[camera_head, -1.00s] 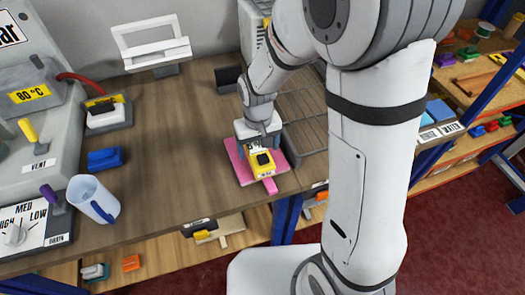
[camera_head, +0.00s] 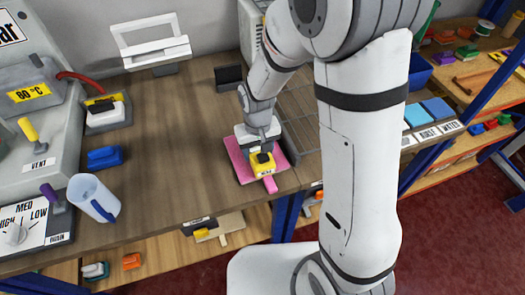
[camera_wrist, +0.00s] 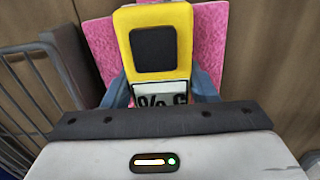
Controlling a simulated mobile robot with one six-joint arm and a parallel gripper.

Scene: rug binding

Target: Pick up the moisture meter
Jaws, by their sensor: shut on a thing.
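The moisture meter (camera_head: 263,164) is a small yellow device with a dark square face and a white label. It shows large in the wrist view (camera_wrist: 160,18), with the label reading partly "%". My gripper (camera_head: 259,150) is shut on the meter, with a blue-grey finger (camera_wrist: 204,88) on each side of it.
A wire rack (camera_head: 302,125) stands right of the pink board. The middle of the bench (camera_head: 175,140) is clear.

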